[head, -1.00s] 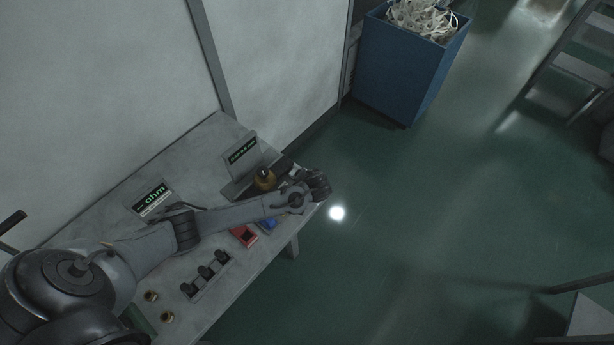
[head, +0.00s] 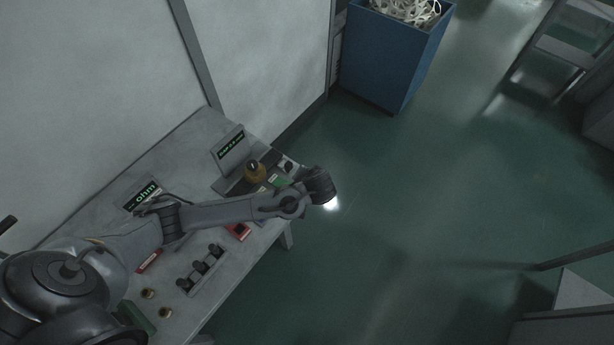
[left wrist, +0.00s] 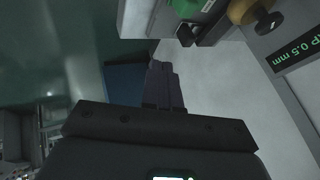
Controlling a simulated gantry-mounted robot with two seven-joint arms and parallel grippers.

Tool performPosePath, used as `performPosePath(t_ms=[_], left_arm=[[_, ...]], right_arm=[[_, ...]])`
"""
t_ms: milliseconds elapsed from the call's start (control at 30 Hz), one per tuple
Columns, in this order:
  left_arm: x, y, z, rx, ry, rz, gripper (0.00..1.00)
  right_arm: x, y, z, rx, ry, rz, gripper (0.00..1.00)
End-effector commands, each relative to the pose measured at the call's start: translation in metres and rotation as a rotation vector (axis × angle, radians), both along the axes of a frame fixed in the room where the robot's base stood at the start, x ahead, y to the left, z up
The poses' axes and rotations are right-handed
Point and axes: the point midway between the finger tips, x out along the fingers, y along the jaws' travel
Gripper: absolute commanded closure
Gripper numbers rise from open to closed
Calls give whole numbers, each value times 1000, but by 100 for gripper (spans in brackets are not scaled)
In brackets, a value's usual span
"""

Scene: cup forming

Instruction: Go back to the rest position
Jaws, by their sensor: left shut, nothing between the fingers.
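My left arm reaches in from the left across the grey workbench (head: 95,215) in the head view. Its end (head: 322,186) hangs past the bench's right edge, over the green floor. In the left wrist view the fingers of my left gripper (left wrist: 163,86) are together, with nothing between them. The fingertips cannot be made out in the head view. My right gripper is in neither view.
On the bench are an ohm display (head: 142,195), a second display (head: 232,146), a brass-coloured knob (head: 255,171), a red item (head: 238,231) and a black switch block (head: 201,266). A blue bin (head: 390,60) stands behind.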

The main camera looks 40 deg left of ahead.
Motion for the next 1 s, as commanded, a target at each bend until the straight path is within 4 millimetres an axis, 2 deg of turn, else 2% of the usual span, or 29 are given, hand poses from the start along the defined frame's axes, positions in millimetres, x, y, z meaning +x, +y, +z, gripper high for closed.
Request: performPosePath(t_ms=[267,367,433,567,600,700,833,1000], left_arm=[[-2,0,-3,0,5,-1,100],[-13,-1,-14,-2,29,-1,100],[-28,-6,-30,-10,63,-3,100],[-78,-26,-72,-68,155,9,100],[-98,-38,-83,-106,185,15,100],[-148,-70,-98,-221,244,33,100],[-201,-102,-92,-365,292,36,100],[-239,-113,-66,-479,302,13,100]], right_arm=[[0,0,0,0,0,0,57],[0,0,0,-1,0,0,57],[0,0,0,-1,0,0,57],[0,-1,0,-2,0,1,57],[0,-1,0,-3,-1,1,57],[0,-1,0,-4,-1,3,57],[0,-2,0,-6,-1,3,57],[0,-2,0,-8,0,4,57]])
